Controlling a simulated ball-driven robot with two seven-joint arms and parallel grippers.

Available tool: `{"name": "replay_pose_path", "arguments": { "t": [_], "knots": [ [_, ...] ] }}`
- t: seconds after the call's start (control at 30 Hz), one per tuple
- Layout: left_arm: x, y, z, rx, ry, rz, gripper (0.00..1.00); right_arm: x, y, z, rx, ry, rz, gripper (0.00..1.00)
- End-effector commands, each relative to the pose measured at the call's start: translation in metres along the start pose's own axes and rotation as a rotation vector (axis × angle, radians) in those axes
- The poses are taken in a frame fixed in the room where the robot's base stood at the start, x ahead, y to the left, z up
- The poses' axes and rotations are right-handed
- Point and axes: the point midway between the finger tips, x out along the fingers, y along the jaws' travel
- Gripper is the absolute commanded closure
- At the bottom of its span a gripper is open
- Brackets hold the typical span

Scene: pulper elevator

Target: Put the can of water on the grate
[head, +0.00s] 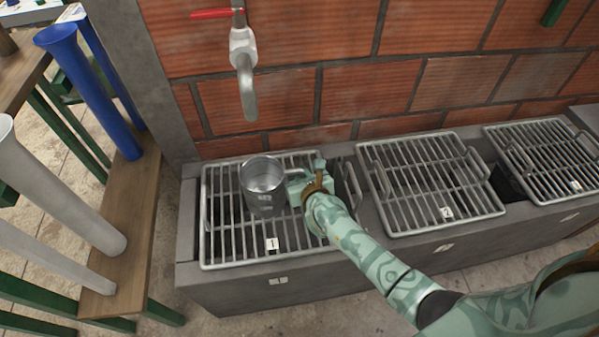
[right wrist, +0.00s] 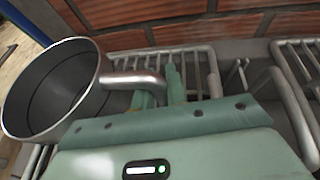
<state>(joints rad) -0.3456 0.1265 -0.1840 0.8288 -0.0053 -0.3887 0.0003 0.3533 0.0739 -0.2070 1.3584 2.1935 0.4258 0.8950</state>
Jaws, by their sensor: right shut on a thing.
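The can (head: 262,186) is a grey metal mug with a side handle, upright over the left part of the grate labelled 1 (head: 235,250). I cannot tell whether its base touches the bars. My right gripper (head: 300,185) is shut on the can's handle, to the right of the can. In the right wrist view the can (right wrist: 55,90) stands at the left, with its handle between my fingers (right wrist: 160,90). No water surface is clear inside it. My left gripper is not in view.
A tap with a red lever (head: 243,60) hangs from the brick wall above the grate. Grate 2 (head: 430,185) and another grate (head: 545,160) lie to the right. Blue pipes (head: 95,90) and a wooden bench (head: 135,220) stand at the left.

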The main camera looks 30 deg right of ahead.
Motion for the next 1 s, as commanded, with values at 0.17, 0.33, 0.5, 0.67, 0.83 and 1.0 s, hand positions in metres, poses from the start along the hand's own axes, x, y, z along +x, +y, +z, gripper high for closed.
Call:
{"name": "replay_pose_path", "arguments": {
  "t": [0.17, 0.33, 0.5, 0.67, 0.83, 1.0],
  "knots": [
    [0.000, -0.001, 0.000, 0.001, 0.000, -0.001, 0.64, 0.000, 0.000, -0.001, 0.000, 0.000, 0.000, 0.65],
    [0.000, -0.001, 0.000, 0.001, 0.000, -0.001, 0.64, 0.000, 0.000, 0.000, 0.000, 0.000, 0.000, 0.65],
    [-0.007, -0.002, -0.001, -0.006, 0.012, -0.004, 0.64, -0.012, 0.000, 0.005, 0.001, -0.001, 0.001, 0.65],
    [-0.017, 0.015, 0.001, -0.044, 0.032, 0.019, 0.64, -0.049, 0.000, 0.009, 0.002, -0.003, 0.001, 0.65],
    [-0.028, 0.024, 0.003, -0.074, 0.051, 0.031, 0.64, -0.088, 0.000, 0.008, 0.001, -0.003, 0.001, 0.65],
    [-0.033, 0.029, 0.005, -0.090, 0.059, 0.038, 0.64, -0.114, 0.000, 0.005, 0.000, -0.001, 0.000, 0.65]
  ]
}}
